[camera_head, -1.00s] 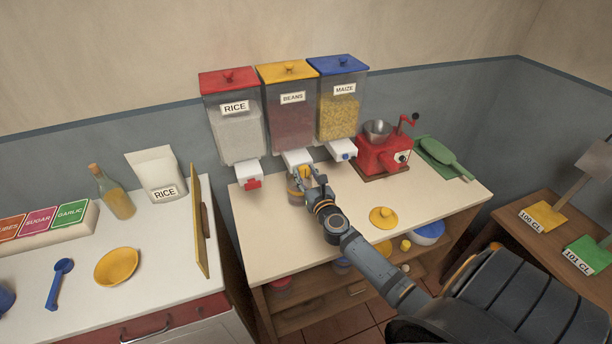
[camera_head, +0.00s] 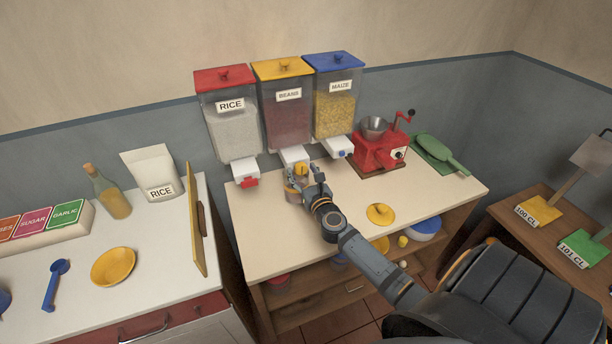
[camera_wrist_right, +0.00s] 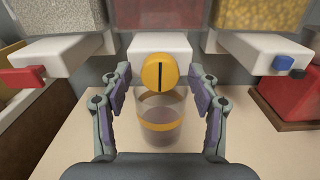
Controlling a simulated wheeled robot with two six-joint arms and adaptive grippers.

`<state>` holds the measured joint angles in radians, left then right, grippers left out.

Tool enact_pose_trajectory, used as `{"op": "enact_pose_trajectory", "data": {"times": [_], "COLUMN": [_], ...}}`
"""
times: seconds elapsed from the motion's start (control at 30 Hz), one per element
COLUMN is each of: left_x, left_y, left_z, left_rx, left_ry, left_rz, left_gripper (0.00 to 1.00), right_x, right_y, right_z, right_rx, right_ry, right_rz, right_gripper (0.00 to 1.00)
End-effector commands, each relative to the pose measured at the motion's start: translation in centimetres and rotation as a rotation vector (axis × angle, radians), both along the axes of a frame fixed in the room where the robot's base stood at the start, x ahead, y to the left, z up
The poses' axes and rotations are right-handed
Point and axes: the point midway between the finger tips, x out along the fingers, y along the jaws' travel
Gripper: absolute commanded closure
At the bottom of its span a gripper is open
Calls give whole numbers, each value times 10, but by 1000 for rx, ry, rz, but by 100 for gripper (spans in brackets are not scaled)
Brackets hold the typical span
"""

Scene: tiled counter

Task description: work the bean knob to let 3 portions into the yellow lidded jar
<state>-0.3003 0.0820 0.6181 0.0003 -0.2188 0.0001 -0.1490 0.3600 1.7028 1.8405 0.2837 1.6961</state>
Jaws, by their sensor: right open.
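The beans dispenser (camera_head: 286,122) with its yellow lid hangs between the rice and maize dispensers. Its round yellow bean knob (camera_wrist_right: 160,72) has a dark slot standing upright. The clear jar with a yellow band (camera_wrist_right: 160,125) stands under the bean spout; its top is partly hidden by the knob, and something dark shows low inside it. A yellow knobbed lid (camera_head: 380,214) lies on the counter to the right. My right gripper (camera_wrist_right: 160,88) is open, its fingers on either side of the knob and apart from it. It also shows in the head view (camera_head: 310,178). My left gripper is not in view.
The red rice knob (camera_wrist_right: 22,78) and blue maize knob (camera_wrist_right: 284,62) flank the bean spout. A red grinder (camera_head: 378,152) and a green scoop (camera_head: 440,152) stand to the right. The counter's front left (camera_head: 265,235) is clear.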

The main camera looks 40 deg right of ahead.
Motion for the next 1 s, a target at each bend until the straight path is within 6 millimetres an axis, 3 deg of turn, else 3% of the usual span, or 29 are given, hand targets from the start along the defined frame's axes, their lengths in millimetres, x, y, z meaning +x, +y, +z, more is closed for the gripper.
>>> {"op": "enact_pose_trajectory", "data": {"times": [0.5, 0.67, 1.0], "left_x": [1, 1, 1], "left_y": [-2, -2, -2], "left_z": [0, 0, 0], "left_rx": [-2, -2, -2], "left_ry": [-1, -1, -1], "left_rz": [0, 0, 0], "left_gripper": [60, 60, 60], "right_x": [-103, -113, -114], "right_y": [25, 27, 27], "right_z": [-1, -1, -1], "right_rx": [-1, -1, 0], "right_ry": [4, 2, 1], "right_rz": [1, 1, 1], "right_gripper": [39, 39, 39]}}
